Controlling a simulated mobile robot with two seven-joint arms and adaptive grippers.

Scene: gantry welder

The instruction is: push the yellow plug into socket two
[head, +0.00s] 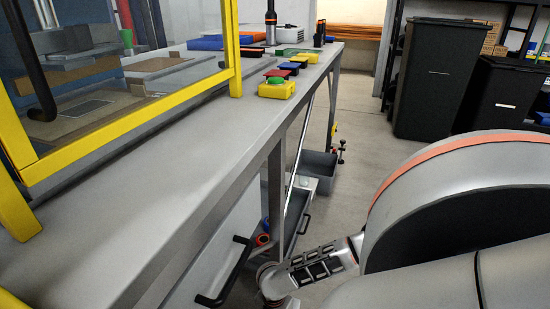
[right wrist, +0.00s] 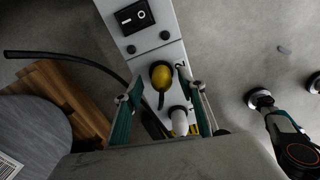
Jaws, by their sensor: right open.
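In the right wrist view a yellow rounded plug (right wrist: 161,77) sits at a dark round opening on a light grey panel (right wrist: 166,55), with a dark cord hanging from it. I cannot tell how deep it sits or which socket this is. A white plug-like piece (right wrist: 179,121) stands nearer the camera, with some yellow beside it. My right gripper (right wrist: 163,112) is open, its green fingers apart on either side of the panel, with the yellow plug beyond them and apart from them.
A black rocker switch (right wrist: 134,16) and two dark knobs are on the panel. A black cable (right wrist: 60,55) runs at left. In the head view, the long grey bench (head: 190,150) has a black handle (head: 228,275) below its edge; bins (head: 436,78) stand at back right.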

